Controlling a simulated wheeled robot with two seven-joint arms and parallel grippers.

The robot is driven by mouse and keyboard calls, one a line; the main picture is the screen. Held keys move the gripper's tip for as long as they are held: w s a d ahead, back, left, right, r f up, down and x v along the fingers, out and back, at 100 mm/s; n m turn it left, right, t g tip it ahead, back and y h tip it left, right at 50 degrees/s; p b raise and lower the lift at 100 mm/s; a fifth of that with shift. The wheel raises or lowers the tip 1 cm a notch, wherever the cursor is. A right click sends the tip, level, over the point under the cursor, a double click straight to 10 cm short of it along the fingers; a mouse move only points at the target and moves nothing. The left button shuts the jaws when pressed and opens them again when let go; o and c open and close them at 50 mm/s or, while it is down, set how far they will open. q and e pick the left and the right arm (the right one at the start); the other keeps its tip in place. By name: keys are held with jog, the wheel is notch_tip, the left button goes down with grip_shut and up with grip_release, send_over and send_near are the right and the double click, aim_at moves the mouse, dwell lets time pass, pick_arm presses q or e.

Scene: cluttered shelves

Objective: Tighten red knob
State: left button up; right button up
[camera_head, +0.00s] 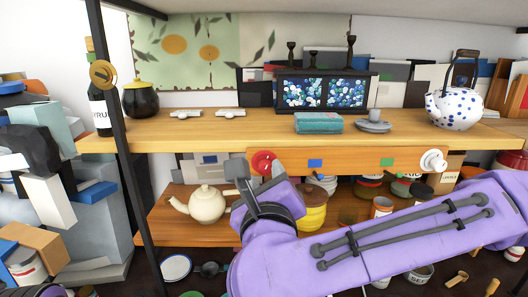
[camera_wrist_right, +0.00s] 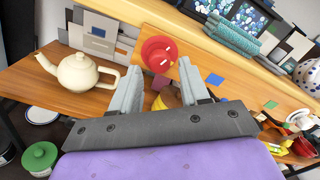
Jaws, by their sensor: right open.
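The red knob (camera_head: 264,163) sits on the left end of an orange panel (camera_head: 376,158) under the upper shelf. In the right wrist view the red knob (camera_wrist_right: 158,53) shows ahead, between and beyond the two grey fingers. My right gripper (camera_head: 240,180) is close in front of the knob, slightly to its left in the head view. In the wrist view my right gripper (camera_wrist_right: 160,84) is open with nothing held between its fingers. I cannot tell whether a finger touches the knob.
A white knob (camera_head: 432,161) is on the panel's right end. A cream teapot (camera_head: 206,204) stands on the lower shelf, left of my right gripper. A yellow pot (camera_head: 313,212) is right of it. A dark post (camera_head: 128,170) rises at the left.

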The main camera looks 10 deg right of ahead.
jog(key=shift+s+r+n, duration=0.15)
jog(key=shift+r+n, duration=0.2)
jog(key=shift+n, duration=0.85)
jog(key=shift+a+f, duration=0.1)
jog(key=shift+f, duration=0.15)
jog(key=shift+w+f, duration=0.15)
jog(key=shift+w, duration=0.2)
pick_arm(q)
jog(key=shift+r, duration=0.55)
pick_arm(e)
jog(key=shift+x, duration=1.05)
jog(key=shift+s, duration=0.1)
jog(key=c, duration=0.7)
jog(key=m+b, duration=0.2)
jog(key=b, duration=0.1)
jog(key=m+b, duration=0.3)
jog(key=b, duration=0.1)
jog(key=m+b, duration=0.2)
jog(key=b, duration=0.2)
jog(key=shift+f+m, duration=0.3)
jog(key=shift+c, duration=0.2)
jog(key=shift+r+b, duration=0.2)
jog(key=shift+b, duration=0.15)
pick_arm(q)
notch_tip(320, 180, down, 11)
pick_arm(e)
jog(key=shift+r, duration=0.1)
